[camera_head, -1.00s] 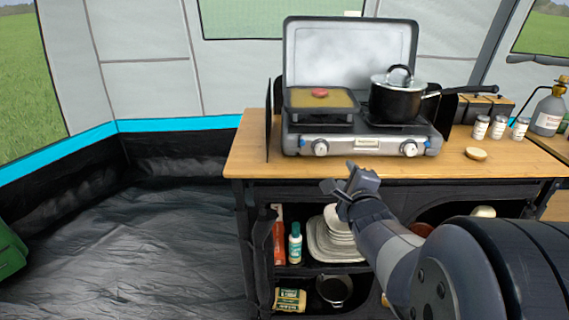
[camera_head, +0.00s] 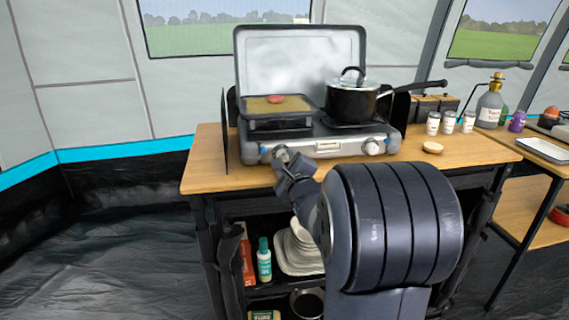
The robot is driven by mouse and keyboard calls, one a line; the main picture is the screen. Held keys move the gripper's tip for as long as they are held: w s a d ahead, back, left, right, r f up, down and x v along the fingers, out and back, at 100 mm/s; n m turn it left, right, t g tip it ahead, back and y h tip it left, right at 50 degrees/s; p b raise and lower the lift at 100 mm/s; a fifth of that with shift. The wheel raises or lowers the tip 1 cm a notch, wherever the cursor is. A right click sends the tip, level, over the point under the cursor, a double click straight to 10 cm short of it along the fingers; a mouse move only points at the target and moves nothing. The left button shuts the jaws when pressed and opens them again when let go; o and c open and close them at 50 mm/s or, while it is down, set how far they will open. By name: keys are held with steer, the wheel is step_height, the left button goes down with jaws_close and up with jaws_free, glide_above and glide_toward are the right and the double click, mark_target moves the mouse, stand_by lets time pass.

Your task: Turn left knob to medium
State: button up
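The camping stove (camera_head: 318,132) stands on the wooden table with its lid raised. Its left knob (camera_head: 280,152) is on the front panel, mostly hidden behind my gripper. The right knob (camera_head: 372,147) shows clear, apart from my gripper. My gripper (camera_head: 283,158) is right at the left knob. I cannot tell whether its fingers touch the knob, or whether they are open or shut. The knob's pointer setting is hidden.
A griddle pan with a pink piece of food (camera_head: 276,99) sits on the left burner. A lidded black pot (camera_head: 352,100) is on the right burner, its handle pointing right. White-capped jars (camera_head: 449,122) and a round wooden lid (camera_head: 432,147) are on the table (camera_head: 205,176) to the right.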

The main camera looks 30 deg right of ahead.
steer(key=shift+w+d, duration=0.15)
steer(key=shift+w, duration=0.65)
steer(key=c, duration=0.7)
